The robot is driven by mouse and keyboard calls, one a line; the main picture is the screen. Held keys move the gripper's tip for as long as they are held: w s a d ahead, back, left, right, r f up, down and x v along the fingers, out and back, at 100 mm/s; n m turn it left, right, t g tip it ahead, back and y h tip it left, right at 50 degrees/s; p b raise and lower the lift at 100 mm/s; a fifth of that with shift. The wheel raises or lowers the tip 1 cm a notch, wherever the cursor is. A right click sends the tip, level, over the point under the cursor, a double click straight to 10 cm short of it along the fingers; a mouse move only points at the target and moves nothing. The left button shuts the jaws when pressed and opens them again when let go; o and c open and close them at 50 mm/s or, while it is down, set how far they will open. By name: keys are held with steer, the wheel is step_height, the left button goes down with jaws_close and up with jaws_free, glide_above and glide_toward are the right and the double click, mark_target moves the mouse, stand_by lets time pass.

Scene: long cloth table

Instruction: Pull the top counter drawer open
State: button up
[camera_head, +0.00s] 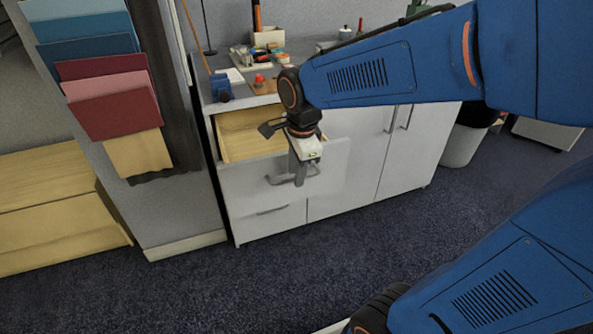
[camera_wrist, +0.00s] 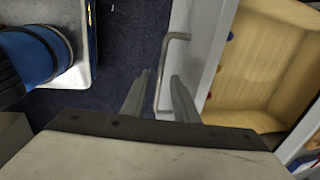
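The top counter drawer stands pulled out, with its pale wooden inside (camera_head: 237,142) showing behind its grey front (camera_head: 332,165). In the wrist view the drawer's wooden floor (camera_wrist: 258,65) is at the right. Its bar handle (camera_head: 275,182) is on the front and also shows in the wrist view (camera_wrist: 178,37). My gripper (camera_head: 299,178) is at the drawer front, pointing down by the handle. In the wrist view its two fingers (camera_wrist: 160,84) are apart, with the handle bar running between them and a gap visible. The lower end of the handle is partly hidden by the fingers.
A divider is at left, a bin (camera_head: 461,146) at right. The dark carpet (camera_head: 250,285) in front is clear.

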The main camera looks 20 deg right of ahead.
steer(key=s+r, duration=0.3)
steer(key=r, duration=1.4)
steer(key=shift+s, duration=0.2)
steer(key=s+d+f+n+t, duration=0.1)
steer(key=s+d+f+n, duration=0.2)
steer(key=s+f+n, duration=0.3)
steer(key=s+d+f+n+t, duration=0.1)
steer(key=s+d+f+n, duration=0.2)
steer(key=s+f+n, duration=0.4)
steer(key=f+n, duration=0.1)
steer(key=n, duration=0.4)
steer(key=shift+d+f+t, duration=0.3)
steer(key=shift+d+f, duration=0.05)
steer(key=shift+d, duration=0.05)
